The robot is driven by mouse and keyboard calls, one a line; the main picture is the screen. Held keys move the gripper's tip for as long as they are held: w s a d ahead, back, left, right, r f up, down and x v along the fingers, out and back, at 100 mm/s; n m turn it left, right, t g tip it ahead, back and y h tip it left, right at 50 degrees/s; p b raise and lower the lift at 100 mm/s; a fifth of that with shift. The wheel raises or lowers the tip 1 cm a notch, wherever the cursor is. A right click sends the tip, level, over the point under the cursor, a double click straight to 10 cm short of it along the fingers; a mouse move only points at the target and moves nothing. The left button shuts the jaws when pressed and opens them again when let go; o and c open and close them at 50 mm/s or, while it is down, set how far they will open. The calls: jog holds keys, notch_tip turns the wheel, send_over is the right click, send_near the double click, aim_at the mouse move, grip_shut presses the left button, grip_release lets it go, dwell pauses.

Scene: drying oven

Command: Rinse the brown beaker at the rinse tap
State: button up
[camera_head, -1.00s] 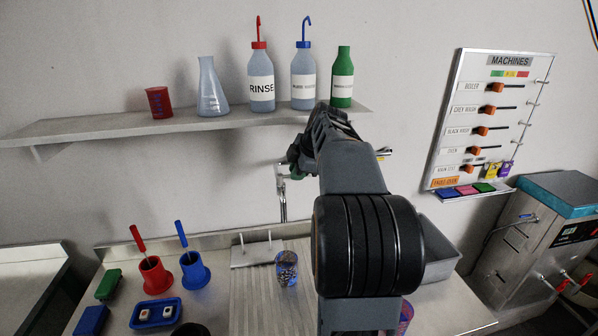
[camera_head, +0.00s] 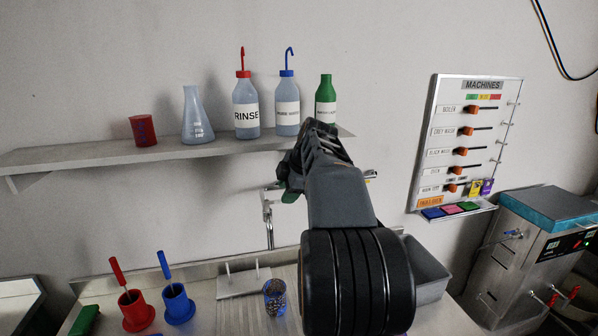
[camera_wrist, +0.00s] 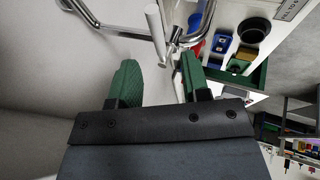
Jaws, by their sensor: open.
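A small speckled beaker (camera_head: 275,297) with dark brownish and blue patches stands on the counter left of my arm; I cannot tell for sure that it is the brown one. The chrome tap (camera_head: 268,218) rises behind the counter against the wall. In the wrist view its pipe (camera_wrist: 155,32) curves just beyond my fingers. My gripper (camera_wrist: 158,82) is open and empty, its green jaws apart. In the head view it is mostly hidden behind my arm, near the tap and below the shelf.
A shelf (camera_head: 90,153) above holds a red beaker (camera_head: 143,130), a flask (camera_head: 196,117) and several bottles. Red (camera_head: 136,312) and blue (camera_head: 178,304) holders stand at the lower left. A grey basin (camera_head: 428,272) lies right of my arm. A machines board (camera_head: 465,140) hangs on the right.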

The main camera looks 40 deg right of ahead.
jog(key=v, duration=1)
jog(key=shift+s+r, duration=0.25)
jog(key=shift+s, duration=0.05)
